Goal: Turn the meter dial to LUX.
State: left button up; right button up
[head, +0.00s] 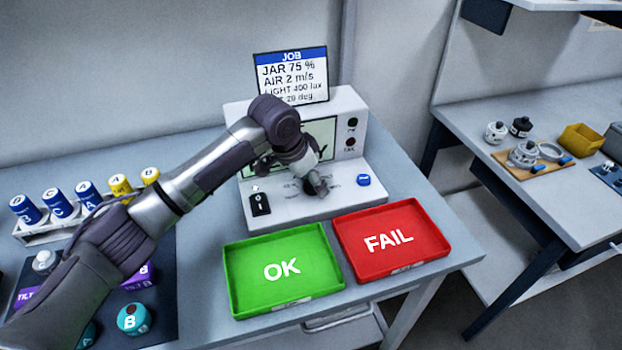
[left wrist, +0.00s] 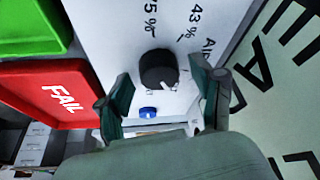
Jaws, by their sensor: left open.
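The meter (head: 348,180) is a light grey box with a sloped front panel and an upright screen on the bench. Its black round dial (left wrist: 158,68) shows in the left wrist view, with a white pointer mark toward the lower right. Printed labels around it include 75 % and 43 %; the label near the pointer is mostly hidden, so I cannot read the setting. My left gripper (head: 314,182) is over the panel, open, its two fingers either side of the dial in the left wrist view. Contact with the dial is not clear. My right gripper is not in view.
A green OK tray (head: 240,270) and a red FAIL tray (head: 435,238) lie in front of the meter. A blue button (head: 363,180) and a black switch (head: 260,204) flank the dial area. A JOB card (head: 290,76) stands behind. Blue and yellow-capped jars are at left.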

pick_arm(q)
jog(key=c, duration=1.1)
jog(key=shift+r+p, duration=0.2)
jog(key=shift+p, duration=0.45)
jog(key=shift+c, duration=0.2)
jog(key=n+p, duration=0.2)
jog(key=p, duration=0.2)
jog(key=n+t+y+p, duration=0.1)
jog(key=n+p, duration=0.2)
jog(key=p, duration=0.1)
jog(key=shift+s+d+r+y, duration=0.1)
jog(key=shift+d+y, duration=0.05)
jog(key=shift+y, duration=0.15)
jog(key=shift+n+y+p, duration=0.4)
jog(key=shift+n+p, duration=0.75)
jog(key=shift+n, duration=0.05)
jog(key=shift+f+n+t, duration=0.25)
jog(key=shift+n+t, duration=0.05)
